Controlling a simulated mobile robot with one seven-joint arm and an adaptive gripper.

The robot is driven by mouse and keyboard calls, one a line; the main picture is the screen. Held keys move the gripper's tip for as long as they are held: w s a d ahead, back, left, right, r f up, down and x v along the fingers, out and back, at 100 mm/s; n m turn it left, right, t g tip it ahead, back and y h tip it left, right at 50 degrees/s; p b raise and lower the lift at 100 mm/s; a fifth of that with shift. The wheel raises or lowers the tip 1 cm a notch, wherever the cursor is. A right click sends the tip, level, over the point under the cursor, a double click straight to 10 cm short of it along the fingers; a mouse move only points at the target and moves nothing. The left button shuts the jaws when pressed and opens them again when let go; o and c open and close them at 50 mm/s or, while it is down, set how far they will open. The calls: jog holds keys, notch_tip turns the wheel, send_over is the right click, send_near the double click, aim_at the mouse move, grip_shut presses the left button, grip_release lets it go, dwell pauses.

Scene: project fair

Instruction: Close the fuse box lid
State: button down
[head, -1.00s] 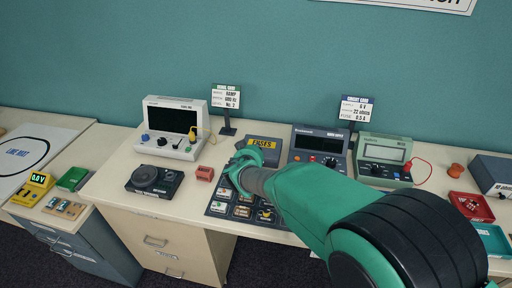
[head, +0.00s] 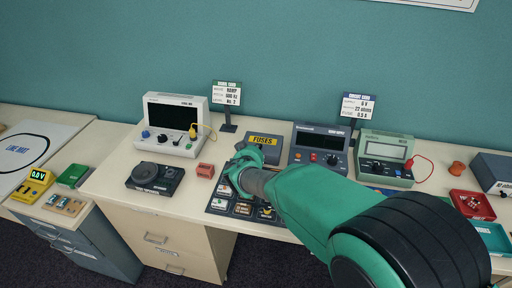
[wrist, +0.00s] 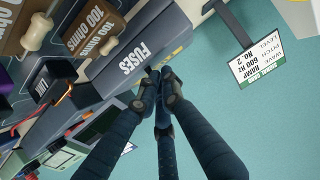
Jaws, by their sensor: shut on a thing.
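The fuse box (head: 264,153) is a dark grey box with a yellow FUSES label (head: 263,140), at the back of the component tray (head: 217,207) in the head view. In the wrist view the fuse box (wrist: 145,50) shows white FUSES lettering on a dark face. My gripper (head: 238,165) is at the box's left front in the head view. In the wrist view my gripper (wrist: 158,84) has its fingertips together at the edge of the box, seemingly on the lid. The lid's exact angle and the fingers' contact are hard to see.
A white scope (head: 172,126), a sign (head: 227,95) and a dark meter (head: 319,146) stand behind or beside the box. Wall behind.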

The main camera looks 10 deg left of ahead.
notch_tip(320, 180, up, 4)
jog(key=s+f, duration=0.5)
jog(key=s, duration=0.2)
jog(key=shift+d+f, duration=0.2)
jog(key=shift+f, duration=0.2)
dwell(0.4)
